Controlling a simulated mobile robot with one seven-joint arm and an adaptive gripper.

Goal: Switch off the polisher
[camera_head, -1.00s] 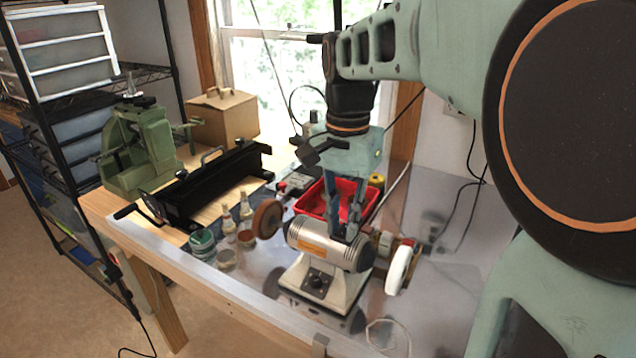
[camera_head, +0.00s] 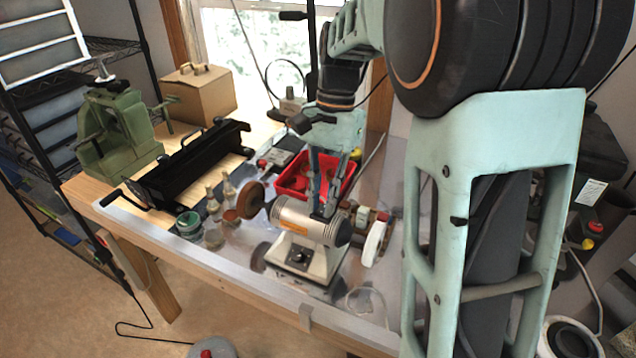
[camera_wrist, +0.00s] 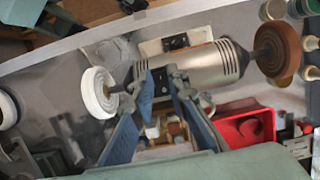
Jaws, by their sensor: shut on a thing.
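The polisher (camera_head: 298,218) is a silver motor on a pale base, standing on the grey bench sheet; it also shows in the wrist view (camera_wrist: 200,64). A brown wheel (camera_head: 250,200) is at its left end and a white wheel (camera_head: 373,245) at its right end. A dark plate with a round knob (camera_head: 299,257) is on the base front. My gripper (camera_head: 322,212) points down at the motor's rear right part. In the wrist view my fingertips (camera_wrist: 163,76) are close together, shut on part of the polisher; the exact part held is unclear.
A red tray (camera_head: 300,175) stands behind the polisher, and small bottles and jars (camera_head: 213,238) stand to its left. A black bending tool (camera_head: 195,168), a green machine (camera_head: 118,135) and a cardboard box (camera_head: 198,95) are farther left. Cables lie on the bench at right.

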